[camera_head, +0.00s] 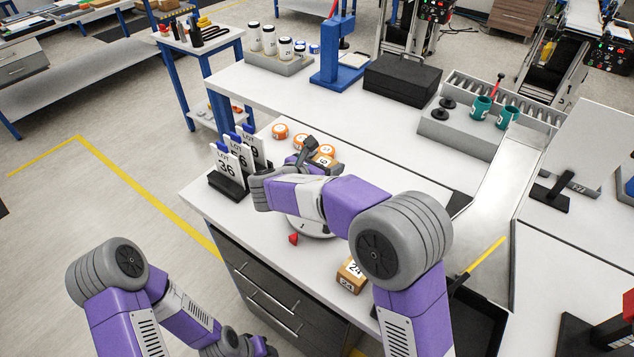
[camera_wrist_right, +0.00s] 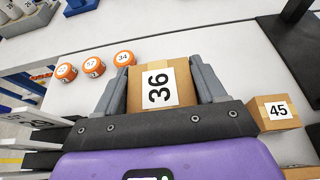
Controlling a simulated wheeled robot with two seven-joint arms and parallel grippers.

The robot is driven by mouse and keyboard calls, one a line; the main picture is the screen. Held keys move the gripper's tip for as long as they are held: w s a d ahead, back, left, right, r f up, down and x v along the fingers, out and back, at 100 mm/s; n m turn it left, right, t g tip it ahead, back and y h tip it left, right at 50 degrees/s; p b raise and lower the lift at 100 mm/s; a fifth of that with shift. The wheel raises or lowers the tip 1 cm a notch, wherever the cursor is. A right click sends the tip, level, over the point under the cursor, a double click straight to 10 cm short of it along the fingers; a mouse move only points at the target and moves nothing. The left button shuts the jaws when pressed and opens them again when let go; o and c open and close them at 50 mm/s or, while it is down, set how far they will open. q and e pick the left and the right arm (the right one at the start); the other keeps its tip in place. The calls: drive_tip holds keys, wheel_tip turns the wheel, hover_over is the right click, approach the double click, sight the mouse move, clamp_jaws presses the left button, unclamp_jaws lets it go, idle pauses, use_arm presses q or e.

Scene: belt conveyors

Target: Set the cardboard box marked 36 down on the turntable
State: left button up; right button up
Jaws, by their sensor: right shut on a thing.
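My right gripper (camera_wrist_right: 165,92) is shut on the cardboard box marked 36 (camera_wrist_right: 140,98), with one finger on each side and the label facing the wrist camera. In the head view the held box (camera_head: 322,160) shows just past the right gripper (camera_head: 306,153), partly hidden by it.
Box 45 (camera_wrist_right: 276,112) lies to the right in the wrist view. Box 24 (camera_head: 351,274) lies near the front edge. LOT signs (camera_head: 232,165) stand left of the arm. A black case (camera_head: 402,80) is farther back.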

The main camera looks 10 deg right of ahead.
drive_tip(key=f, duration=0.2)
drive_tip(key=f+b, duration=0.1)
drive_tip(key=f, duration=0.1)
drive_tip(key=shift+s, duration=0.4)
drive_tip(key=shift+w+f+b, duration=0.1)
drive_tip(key=shift+f+b, duration=0.7)
drive_tip(key=shift+f, duration=2)
drive_tip(key=shift+f, duration=0.2)
drive_tip(key=o, duration=1.1)
